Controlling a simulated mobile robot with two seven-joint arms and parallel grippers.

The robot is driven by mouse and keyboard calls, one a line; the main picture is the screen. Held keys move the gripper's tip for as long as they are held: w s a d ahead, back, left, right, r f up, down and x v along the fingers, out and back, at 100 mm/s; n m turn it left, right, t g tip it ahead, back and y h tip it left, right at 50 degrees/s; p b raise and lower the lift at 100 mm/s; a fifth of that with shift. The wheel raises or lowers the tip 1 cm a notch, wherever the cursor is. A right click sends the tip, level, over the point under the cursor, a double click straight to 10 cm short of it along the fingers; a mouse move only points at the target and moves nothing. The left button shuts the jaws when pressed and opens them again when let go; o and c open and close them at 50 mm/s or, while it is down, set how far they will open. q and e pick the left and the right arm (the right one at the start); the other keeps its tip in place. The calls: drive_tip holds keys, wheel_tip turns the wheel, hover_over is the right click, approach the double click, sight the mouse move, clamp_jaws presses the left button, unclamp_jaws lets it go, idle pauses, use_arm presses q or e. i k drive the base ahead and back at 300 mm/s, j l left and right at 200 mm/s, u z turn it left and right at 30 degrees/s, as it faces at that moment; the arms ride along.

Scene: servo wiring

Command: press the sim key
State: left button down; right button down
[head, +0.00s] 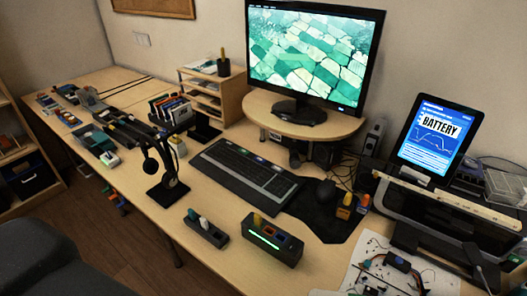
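A black keyboard (222,166) lies on the desk in front of the monitor, angled away to the left. A few coloured keys, green and blue among them, show along its far edge. They are too small to read, so I cannot tell which key is the sim key. Neither of my grippers is in view, and nothing covers the keyboard.
A monitor (312,52) stands on a wooden riser behind the keyboard. A black box with a lit green strip (268,242) and a dark holder (205,230) stand in front. A black stand (167,190) is to the left.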

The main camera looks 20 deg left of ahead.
sight(243, 150)
drive_tip(key=j+z, duration=0.4)
drive_tip(key=k+j+z, duration=0.1)
drive_tip(key=j+z, duration=0.25)
drive_tip(key=k+j+z, duration=0.1)
drive_tip(key=j, duration=0.2)
drive_tip(key=j+z, duration=0.15)
drive_tip(key=j, duration=0.15)
drive_tip(key=k+j+z, duration=0.1)
drive_tip(key=j, duration=0.2)
drive_tip(key=k+j, duration=0.2)
drive_tip(key=j, duration=0.25)
drive_tip(key=k+j, duration=0.2)
drive_tip(key=j, duration=0.2)
drive_tip(key=k+j+z, duration=0.1)
drive_tip(key=j, duration=0.35)
drive_tip(key=k+j, duration=0.5)
drive_tip(key=j, duration=0.35)
drive_tip(key=k+j+z, duration=0.1)
drive_tip(key=j, duration=0.3)
drive_tip(key=k, duration=0.1)
